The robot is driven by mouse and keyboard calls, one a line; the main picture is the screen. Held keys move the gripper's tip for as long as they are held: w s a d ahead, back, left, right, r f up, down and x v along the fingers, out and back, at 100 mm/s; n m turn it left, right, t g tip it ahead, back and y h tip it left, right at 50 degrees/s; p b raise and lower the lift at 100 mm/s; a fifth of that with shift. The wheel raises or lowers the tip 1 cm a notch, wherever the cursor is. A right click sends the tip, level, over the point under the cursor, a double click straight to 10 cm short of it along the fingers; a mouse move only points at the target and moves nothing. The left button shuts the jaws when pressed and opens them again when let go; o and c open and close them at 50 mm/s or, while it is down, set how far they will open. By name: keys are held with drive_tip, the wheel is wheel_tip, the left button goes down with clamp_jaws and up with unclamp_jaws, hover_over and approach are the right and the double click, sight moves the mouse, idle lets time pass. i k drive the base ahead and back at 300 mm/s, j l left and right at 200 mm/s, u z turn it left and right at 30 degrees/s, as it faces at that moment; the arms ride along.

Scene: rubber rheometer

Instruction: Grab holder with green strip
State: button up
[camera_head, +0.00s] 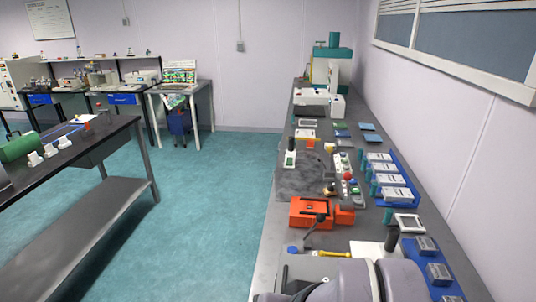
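A small upright holder (290,158) with a white body, a green patch on its face and a black top stands at the left of the grey mat on the long right bench. It looks like the holder with the green strip, but it is too small to be sure. Grey rounded links of my arm cross the bottom edge of the view. A dark part (290,284) at their left end may be my gripper. It is cut off by the frame edge, and its fingers cannot be made out. The holder stands well beyond it, with nothing touching it.
An orange box (311,212) lies between my arm and the holder. Blue trays (412,203) with white and grey blocks line the wall side. A black-handled white plate (368,250) is near my arm. A white and teal machine (331,68) stands at the far end.

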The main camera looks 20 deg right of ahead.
sight(290, 159)
drive_tip(key=i+j, duration=0.15)
drive_tip(key=j, duration=0.2)
drive_tip(key=i+j, duration=0.1)
drive_tip(key=j, duration=0.25)
drive_tip(key=i+j, duration=0.15)
drive_tip(key=j, duration=0.2)
drive_tip(key=i+j, duration=0.1)
drive_tip(key=j, duration=0.25)
drive_tip(key=i+j, duration=0.15)
drive_tip(key=j, duration=0.2)
drive_tip(key=i+j, duration=0.1)
drive_tip(key=j, duration=0.2)
drive_tip(key=i+l+z, duration=0.25)
drive_tip(key=i, duration=0.3)
drive_tip(key=i+l+z, duration=0.3)
drive_tip(key=i, duration=0.3)
drive_tip(key=i+z, duration=0.25)
drive_tip(key=i, duration=0.35)
drive_tip(key=i+z, duration=0.3)
drive_tip(key=i, duration=0.3)
drive_tip(key=i+j+z, duration=0.25)
drive_tip(key=i, duration=0.3)
drive_tip(key=i+j+z, duration=0.3)
drive_tip(key=i, duration=0.25)
